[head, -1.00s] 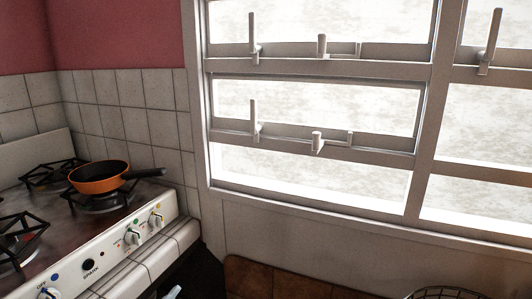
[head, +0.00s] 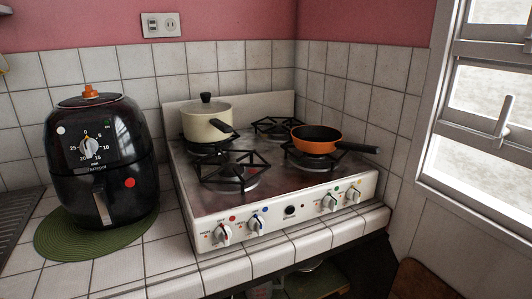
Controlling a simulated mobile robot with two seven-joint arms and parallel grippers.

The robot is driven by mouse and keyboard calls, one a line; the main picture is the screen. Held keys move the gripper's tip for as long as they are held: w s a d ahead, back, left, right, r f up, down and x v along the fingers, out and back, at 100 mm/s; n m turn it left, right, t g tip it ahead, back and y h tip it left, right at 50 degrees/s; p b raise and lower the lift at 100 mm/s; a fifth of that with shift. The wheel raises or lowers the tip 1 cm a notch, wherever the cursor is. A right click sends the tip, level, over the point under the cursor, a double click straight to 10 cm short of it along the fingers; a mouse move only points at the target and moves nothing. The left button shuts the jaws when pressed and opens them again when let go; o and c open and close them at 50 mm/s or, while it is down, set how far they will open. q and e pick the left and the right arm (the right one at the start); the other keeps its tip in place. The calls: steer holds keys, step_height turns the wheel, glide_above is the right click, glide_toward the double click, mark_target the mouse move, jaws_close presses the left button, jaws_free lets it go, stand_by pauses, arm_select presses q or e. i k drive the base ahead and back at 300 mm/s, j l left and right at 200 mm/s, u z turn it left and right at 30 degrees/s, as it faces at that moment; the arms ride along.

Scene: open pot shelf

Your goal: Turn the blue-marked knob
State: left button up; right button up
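The stove (head: 185,185) stands on the tiled counter in the middle of the head view. Its white front panel carries a row of white knobs with coloured dots. The blue-marked knob (head: 256,225) is second from the left, with a blue dot just above it. To its left is a red-marked knob (head: 222,235). To its right are a black button (head: 290,211), a green-marked knob (head: 328,203) and a yellow-marked knob (head: 352,196). Neither of my grippers shows in the head view.
A black air fryer (head: 100,165) stands on a green round mat (head: 60,243) left of the stove. A cream pot (head: 205,126) and an orange pan (head: 312,140) sit on the burners. A window (head: 480,110) is at the right. The space before the knobs looks clear.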

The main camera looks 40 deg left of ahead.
mark_target(257, 224)
steer(key=u, duration=1.2)
